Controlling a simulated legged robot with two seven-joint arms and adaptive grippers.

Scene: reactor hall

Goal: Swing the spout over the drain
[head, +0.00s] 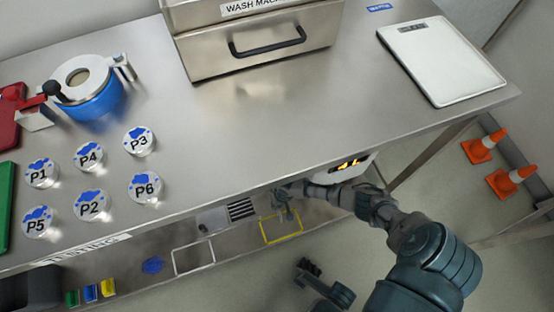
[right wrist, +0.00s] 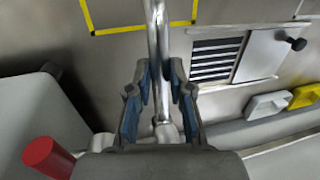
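The spout is a shiny metal pipe; in the right wrist view the pipe (right wrist: 158,35) runs up between my right gripper's fingers. My right gripper (right wrist: 160,72) has a finger close against each side of it and looks shut on it. In the head view this gripper (head: 284,196) is small, just below the counter's front edge. A dark slotted grille (head: 241,209) lies left of it, and shows right of the pipe in the right wrist view (right wrist: 215,60). I cannot tell whether that is the drain. My left gripper (head: 308,268) seems to show low in the head view, its fingers unclear.
A yellow outlined square (head: 282,238) and a white one (head: 176,261) mark the lower surface. The steel counter (head: 250,130) overhangs it. A white box with a lit display (head: 350,163) sits under the edge. In the right wrist view, a red knob (right wrist: 45,155) is lower left.

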